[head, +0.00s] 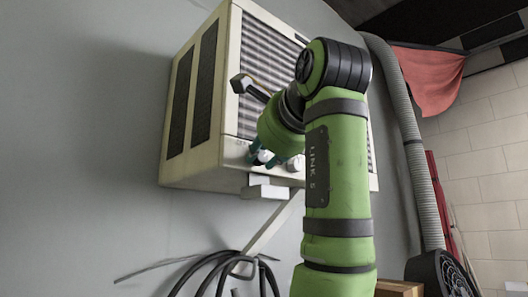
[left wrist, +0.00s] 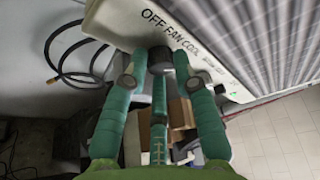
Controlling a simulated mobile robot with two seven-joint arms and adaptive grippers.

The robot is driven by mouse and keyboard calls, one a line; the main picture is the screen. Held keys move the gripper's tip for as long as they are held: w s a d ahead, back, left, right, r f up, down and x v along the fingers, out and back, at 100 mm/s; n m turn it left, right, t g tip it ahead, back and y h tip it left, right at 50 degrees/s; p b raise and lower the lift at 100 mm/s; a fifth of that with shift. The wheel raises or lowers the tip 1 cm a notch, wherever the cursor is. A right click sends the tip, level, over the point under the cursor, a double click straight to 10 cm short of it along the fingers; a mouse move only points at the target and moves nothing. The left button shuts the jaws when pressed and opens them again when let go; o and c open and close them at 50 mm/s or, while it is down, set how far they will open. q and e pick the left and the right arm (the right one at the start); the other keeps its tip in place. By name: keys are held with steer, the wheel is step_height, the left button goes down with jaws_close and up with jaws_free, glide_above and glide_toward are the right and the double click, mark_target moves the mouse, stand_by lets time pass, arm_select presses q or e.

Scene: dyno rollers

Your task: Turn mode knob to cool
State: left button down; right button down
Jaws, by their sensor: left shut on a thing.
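The cream air conditioner (head: 200,166) is mounted on the grey wall, its louvred front turned to the right. Its control strip carries the printed words OFF, FAN and COOL, read in the left wrist view (left wrist: 190,42). The dark mode knob (left wrist: 159,56) sits just below these words. My left gripper (left wrist: 160,68) has its green fingers around the knob, shut on it. In the head view the left gripper (head: 262,157) is at the unit's lower front edge, partly hidden by my arm. The knob's pointer direction cannot be made out. My right gripper is not in view.
Black cables (head: 220,272) hang on the wall below the unit. A grey corrugated hose (head: 410,140) runs down at the right. A red cloth (head: 430,78) hangs behind it, and a black fan-like object (head: 440,274) stands at lower right.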

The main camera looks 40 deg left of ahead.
arm_select(q)
steer(key=shift+r, duration=0.15)
steer(key=c, duration=1)
jaws_free()
steer(key=shift+w, duration=0.15)
steer(key=shift+d, duration=0.1)
steer(key=v, duration=1.2)
